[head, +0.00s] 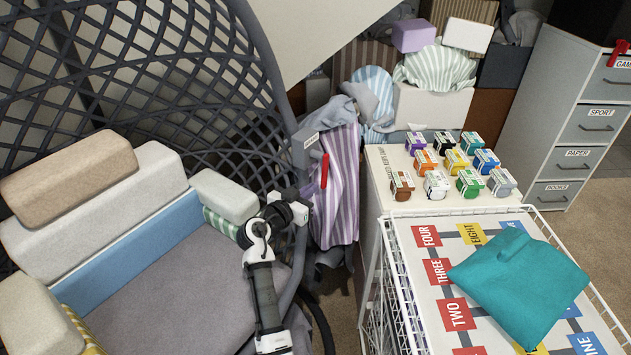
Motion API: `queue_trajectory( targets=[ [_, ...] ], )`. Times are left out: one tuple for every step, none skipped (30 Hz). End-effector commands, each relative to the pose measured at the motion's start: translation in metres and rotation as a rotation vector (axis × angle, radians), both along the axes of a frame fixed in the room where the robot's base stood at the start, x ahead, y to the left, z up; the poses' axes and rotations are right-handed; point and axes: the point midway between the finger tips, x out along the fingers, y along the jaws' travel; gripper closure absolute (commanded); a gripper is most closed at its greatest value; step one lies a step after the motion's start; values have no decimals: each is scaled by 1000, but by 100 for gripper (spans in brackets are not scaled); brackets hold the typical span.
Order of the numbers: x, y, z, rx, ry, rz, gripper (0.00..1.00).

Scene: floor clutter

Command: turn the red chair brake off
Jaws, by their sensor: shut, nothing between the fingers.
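The red brake lever (324,171) hangs down from a small grey box (304,147) with a white label, on the right side of the grey lattice chair (215,75). The lever looks roughly upright, in front of a purple-striped cloth. My arm reaches up from the bottom middle over the chair seat. My gripper (302,211) is at the arm's far end, below and left of the lever and apart from it in the picture. It is shut and empty.
To the right stand a white wire cart (400,290) with a teal cloth (520,285), a cabinet top with several small coloured boxes, and a grey filing cabinet (560,115). Cloths crowd behind the lever.

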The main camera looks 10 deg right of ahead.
Motion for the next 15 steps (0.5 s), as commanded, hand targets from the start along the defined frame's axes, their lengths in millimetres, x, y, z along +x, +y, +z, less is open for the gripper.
queue_trajectory(
  targets=[
    [5,-8,2,0,2,-3,100],
    [8,-11,2,0,0,-2,100],
    [11,-14,1,1,1,-2,100],
    [13,-16,0,0,2,-2,100],
    [15,-18,0,-1,1,-1,100],
    [17,-20,-1,-1,1,-1,100],
    [18,-21,-1,-1,1,-1,100],
    [19,-23,-2,-1,1,-1,100],
    [20,-24,-2,0,0,-1,100],
    [20,-24,-2,0,0,-1,100],
    [21,-24,-2,0,0,-1,100],
    [21,-25,-3,0,0,-1,100],
    [21,-24,-3,0,0,0,100],
    [21,-24,-3,0,0,0,100],
    [21,-24,-3,0,0,0,100]
  ],
)
